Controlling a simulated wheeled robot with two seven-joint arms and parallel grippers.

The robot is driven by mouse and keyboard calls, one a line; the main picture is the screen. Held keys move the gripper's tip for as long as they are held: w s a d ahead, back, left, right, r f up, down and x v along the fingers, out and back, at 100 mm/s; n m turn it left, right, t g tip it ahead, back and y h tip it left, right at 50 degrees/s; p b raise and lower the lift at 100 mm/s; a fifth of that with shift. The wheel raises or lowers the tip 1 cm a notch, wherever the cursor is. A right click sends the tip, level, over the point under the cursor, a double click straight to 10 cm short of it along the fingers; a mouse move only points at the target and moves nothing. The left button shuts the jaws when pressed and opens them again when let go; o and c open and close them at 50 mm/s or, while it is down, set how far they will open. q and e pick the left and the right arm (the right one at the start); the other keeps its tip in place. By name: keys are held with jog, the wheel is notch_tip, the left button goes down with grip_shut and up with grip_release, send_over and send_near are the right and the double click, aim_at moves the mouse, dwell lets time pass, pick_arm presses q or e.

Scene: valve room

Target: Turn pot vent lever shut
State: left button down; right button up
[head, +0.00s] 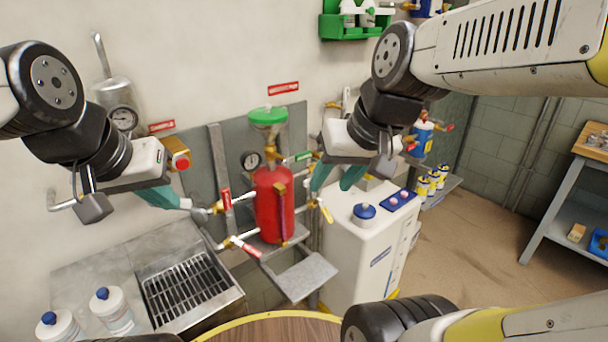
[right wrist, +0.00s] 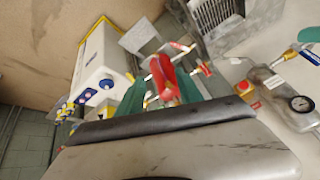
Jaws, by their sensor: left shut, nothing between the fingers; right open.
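The red pot (head: 272,205) with a green funnel-like top (head: 268,117) stands upright on a grey wall panel, with brass valves and tagged levers around it. A yellow-ended lever (head: 325,211) sticks out at its right; I cannot tell which lever is the vent. My right gripper (head: 337,184) is open and empty, right of the pot, its teal fingers apart. In the right wrist view the pot (right wrist: 164,78) shows blurred beyond the fingers. My left gripper (head: 186,203) is shut and empty, left of the pot near a red-tagged lever (head: 225,200); I cannot tell if they touch.
A white cabinet (head: 355,250) with a blue-capped port stands right of the pot. A grated sink (head: 190,288) and white bottles (head: 112,310) are at lower left. A small grey shelf (head: 303,277) juts out below the pot. A workbench (head: 560,200) stands far right.

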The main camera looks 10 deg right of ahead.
jog(key=w+a+f+m+g+y, duration=0.15)
jog(key=w+f+y, duration=0.25)
jog(key=w+f, duration=0.5)
jog(key=w+f+g+y, duration=0.2)
jog(key=w+f+y, duration=0.2)
jog(key=w, duration=0.9)
jog(key=w+d+f+m+t+y, duration=0.4)
jog(key=w+d+f+m+t, duration=0.3)
jog(key=w+d+f+t, duration=0.35)
jog(key=shift+g, duration=0.7)
jog(key=w+a, duration=0.2)
jog(key=w, duration=0.1)
jog(key=w+a+f, duration=0.1)
jog(key=w+a, duration=0.2)
jog(key=shift+f, duration=0.2)
grip_shut()
